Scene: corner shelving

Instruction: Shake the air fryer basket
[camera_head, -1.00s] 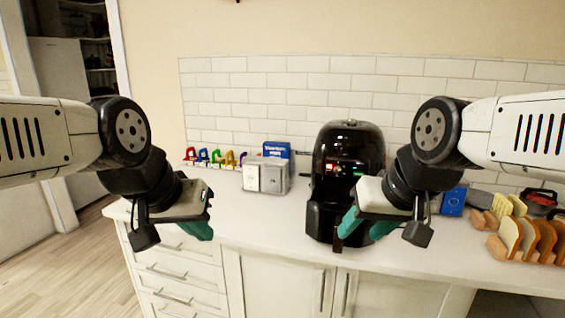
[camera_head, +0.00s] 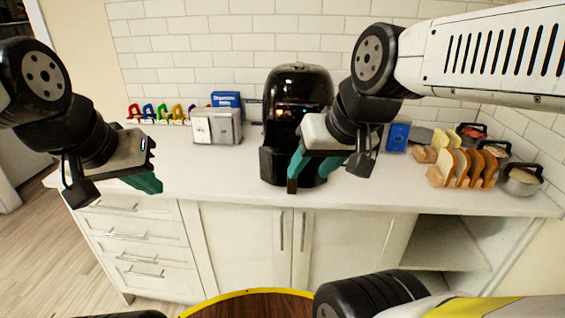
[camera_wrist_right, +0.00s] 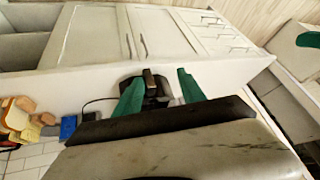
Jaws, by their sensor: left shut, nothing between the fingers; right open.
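The black air fryer (camera_head: 298,86) stands on the white counter against the tiled wall. Its basket (camera_head: 272,166) sits in the lower front, with a brown handle (camera_head: 291,186) pointing out toward me. My right gripper (camera_head: 328,168) is open in front of the fryer, its teal fingers pointing down. In the right wrist view the handle (camera_wrist_right: 150,82) shows between the spread fingers (camera_wrist_right: 160,92), not clasped. My arm and gripper hide part of the fryer's right side. My left gripper (camera_head: 146,184) is shut and empty, out over the counter's left front edge.
A silver toaster-like box (camera_head: 217,127) and colourful hooks stand left of the fryer. Bread slices in a wooden rack (camera_head: 463,168), a blue box (camera_head: 398,137) and lidded pots (camera_head: 522,180) stand at right. The counter (camera_head: 225,180) between is clear.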

